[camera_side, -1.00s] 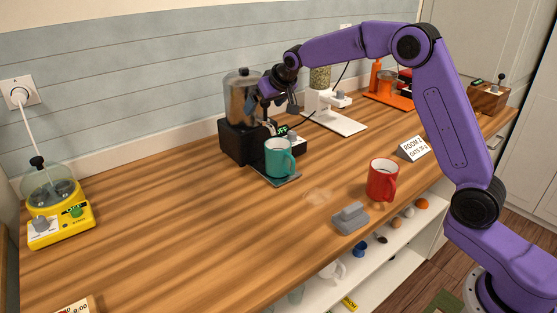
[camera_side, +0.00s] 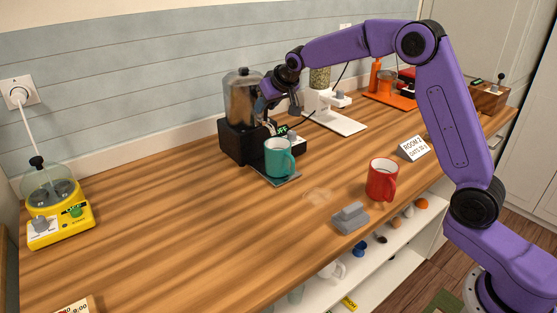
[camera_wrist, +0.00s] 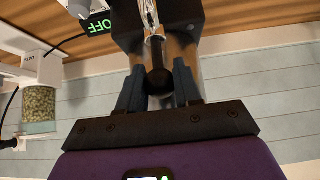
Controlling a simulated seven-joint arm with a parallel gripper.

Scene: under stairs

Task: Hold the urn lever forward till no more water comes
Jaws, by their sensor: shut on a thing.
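The urn (camera_side: 240,98) has a clear upper tank and a black base, and stands at the back against the wall. My gripper (camera_side: 282,104) is at the urn's front, above the teal mug. In the wrist view my gripper (camera_wrist: 158,88) has its two fingers on either side of the lever's black knob (camera_wrist: 157,78), shut on it. A bright metal part (camera_wrist: 150,14) shows beyond the knob; I cannot tell whether water runs there. A small green display (camera_wrist: 101,25) reads OFF. The teal mug (camera_side: 278,158) stands upright on the drip tray (camera_side: 283,181); its water level is not clear.
A red mug (camera_side: 382,180) and a grey block-shaped thing (camera_side: 350,218) stand toward the front edge. A white grinder (camera_side: 335,118) is right of the urn. A yellow device (camera_side: 60,220) is far left. The counter's left middle is clear.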

